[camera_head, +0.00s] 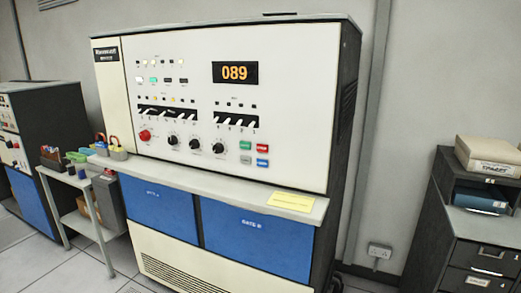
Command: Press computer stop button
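The computer (195,100) is a tall cabinet with a white front panel and a lit orange display (235,73) reading 089. At the panel's lower right is a group of small coloured buttons: a green button (245,145), a red button (262,148), a pale button (245,160) and a blue button (262,162). Their labels are too small to read, so I cannot confirm which is marked stop. A larger round red knob (145,135) sits at the panel's lower left. Neither of my grippers is in view.
A grey ledge (215,186) with a yellow note (291,201) juts out below the panel. A small cart (95,225) with tools and boxes stands to the left, near another machine (45,130). A dark drawer cabinet (470,245) carrying a beige box stands at right.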

